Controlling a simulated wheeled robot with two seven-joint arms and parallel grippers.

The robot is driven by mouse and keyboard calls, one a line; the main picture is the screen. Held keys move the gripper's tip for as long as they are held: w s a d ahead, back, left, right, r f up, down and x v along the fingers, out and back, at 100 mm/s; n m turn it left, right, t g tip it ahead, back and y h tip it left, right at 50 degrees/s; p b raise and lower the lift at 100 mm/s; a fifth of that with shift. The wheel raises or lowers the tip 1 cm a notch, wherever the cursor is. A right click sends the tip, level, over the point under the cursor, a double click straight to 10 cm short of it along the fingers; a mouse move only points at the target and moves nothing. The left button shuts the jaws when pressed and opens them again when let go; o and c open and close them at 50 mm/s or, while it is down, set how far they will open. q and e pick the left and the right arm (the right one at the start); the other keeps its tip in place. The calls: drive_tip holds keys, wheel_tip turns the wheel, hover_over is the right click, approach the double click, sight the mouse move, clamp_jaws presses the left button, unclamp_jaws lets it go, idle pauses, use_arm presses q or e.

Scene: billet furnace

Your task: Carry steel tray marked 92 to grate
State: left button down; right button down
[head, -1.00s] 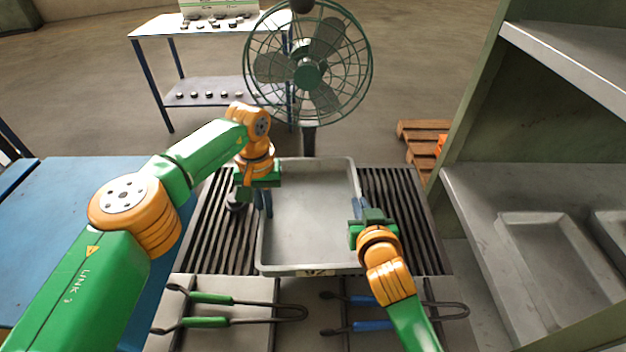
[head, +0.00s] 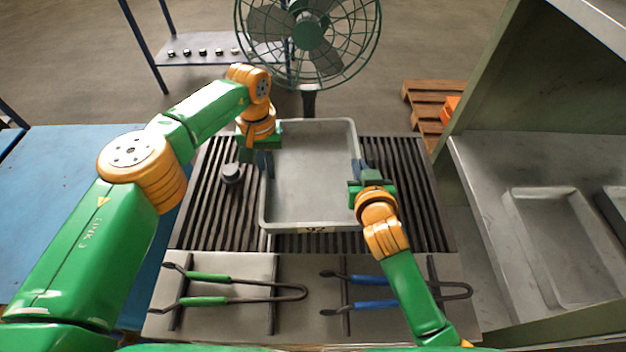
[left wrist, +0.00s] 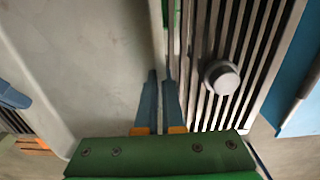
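The grey steel tray (head: 312,190) is over the middle of the slatted grate (head: 408,200), level, with bars showing on both sides and in front. I cannot tell whether it touches the bars. A small marking plate (head: 315,229) is on its front wall, too small to read. My left gripper (head: 266,165) is shut on the tray's left rim; in the left wrist view its blue fingers (left wrist: 161,105) stand on either side of the tray wall (left wrist: 120,60). My right gripper (head: 357,174) is at the tray's right rim and seems shut on it. The tray is empty.
A small grey cylinder (head: 231,173) stands on the grate left of the tray. Green tongs (head: 230,278) and blue tongs (head: 375,304) lie in front. A fan (head: 308,35) stands behind, a blue table (head: 75,200) left, a shelf with trays (head: 550,240) right.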

use_arm(q)
drive_tip(key=shift+s+f, duration=0.2)
drive_tip(key=shift+f, duration=0.2)
use_arm(e)
drive_tip(key=shift+s+f, duration=0.15)
drive_tip(key=shift+f, duration=0.2)
use_arm(q)
drive_tip(key=shift+w+f, duration=0.1)
drive_tip(key=shift+f, duration=0.4)
use_arm(e)
drive_tip(key=shift+f, duration=0.55)
use_arm(q)
drive_tip(key=c, duration=1)
unclamp_jaws()
drive_tip(key=shift+c, duration=0.2)
use_arm(e)
drive_tip(key=c, duration=1)
unclamp_jaws()
drive_tip(key=shift+c, duration=0.2)
